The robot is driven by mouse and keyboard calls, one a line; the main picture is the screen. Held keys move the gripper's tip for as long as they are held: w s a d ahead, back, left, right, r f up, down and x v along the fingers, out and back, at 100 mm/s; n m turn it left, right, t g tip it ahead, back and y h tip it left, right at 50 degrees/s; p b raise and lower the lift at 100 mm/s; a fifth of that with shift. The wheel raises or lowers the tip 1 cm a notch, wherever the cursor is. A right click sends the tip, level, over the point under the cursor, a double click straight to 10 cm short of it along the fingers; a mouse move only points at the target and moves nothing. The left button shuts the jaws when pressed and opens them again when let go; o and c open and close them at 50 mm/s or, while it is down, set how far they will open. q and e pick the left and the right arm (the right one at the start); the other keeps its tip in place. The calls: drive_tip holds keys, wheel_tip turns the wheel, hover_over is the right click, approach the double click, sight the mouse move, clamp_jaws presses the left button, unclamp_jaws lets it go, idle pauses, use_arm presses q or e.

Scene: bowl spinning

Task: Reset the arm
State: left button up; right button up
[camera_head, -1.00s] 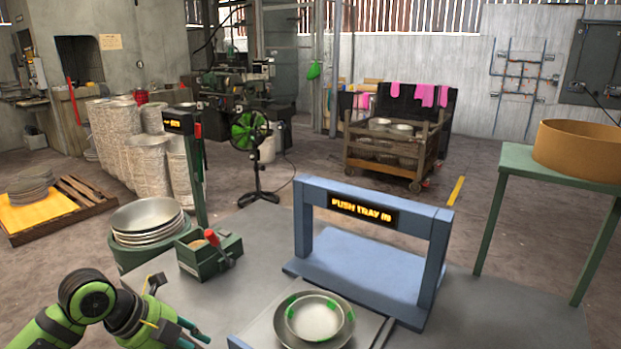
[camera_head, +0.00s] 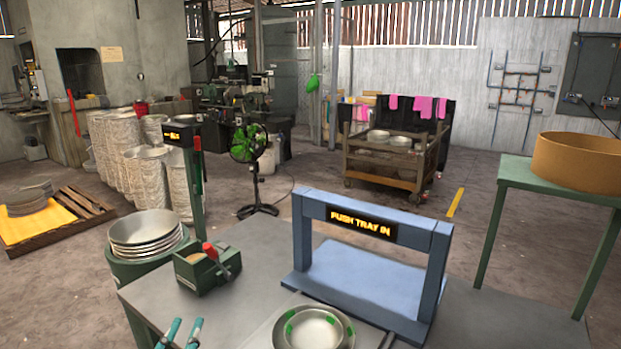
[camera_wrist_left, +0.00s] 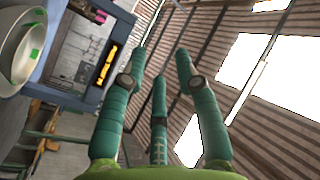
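My left gripper (camera_head: 182,331) shows only its teal fingers at the bottom edge of the head view, left of the bowl and over the front of the table. The fingers stand apart with nothing between them. In the left wrist view the three fingers (camera_wrist_left: 160,66) are spread and empty, pointing upward. A metal bowl with green marks (camera_head: 312,332) sits inside a wider pan on the tray at the bottom of the head view. It also shows at the left of the wrist view (camera_wrist_left: 28,52). My right gripper is in neither view.
A blue frame (camera_head: 303,245) with a lit "PUSH TRAY IN" sign (camera_head: 360,222) stands behind the tray. A green box with a red-handled tool (camera_head: 205,275) and a stack of metal bowls (camera_head: 145,228) are at the left. A green side table (camera_head: 525,170) holds a brown drum (camera_head: 578,160).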

use_arm(q)
drive_tip(key=s+a+f+n+g+y, duration=0.1)
drive_tip(key=s+f+n+g, duration=0.1)
drive_tip(key=s+f+g, duration=0.45)
drive_tip(key=s+a+f+n+g+y, duration=0.1)
drive_tip(key=s+a+f+n+g, duration=0.15)
drive_tip(key=f, duration=0.65)
drive_tip(key=s+d+f+m+g+h, duration=0.1)
drive_tip(key=s+d+f+g, duration=0.2)
drive_tip(key=s, duration=0.4)
drive_tip(key=s+d+f+g+h, duration=0.1)
drive_tip(key=s+d+f+g, duration=0.15)
drive_tip(key=s+f, duration=0.4)
drive_tip(key=s+f+g, duration=0.1)
drive_tip(key=s+f, duration=0.1)
drive_tip(key=f, duration=0.9)
drive_tip(key=s+f+g, duration=0.2)
drive_tip(key=f, duration=0.9)
drive_tip(key=s+a+f, duration=0.1)
drive_tip(key=s+f, duration=0.6)
drive_tip(key=s+a+f, duration=0.2)
drive_tip(key=s+f, duration=0.5)
drive_tip(key=s, duration=0.1)
drive_tip(key=shift+s+a+m+g, duration=0.2)
drive_tip(key=shift+a+m+g, duration=0.05)
drive_tip(key=shift+m+g, duration=0.1)
drive_tip(key=shift+s, duration=0.1)
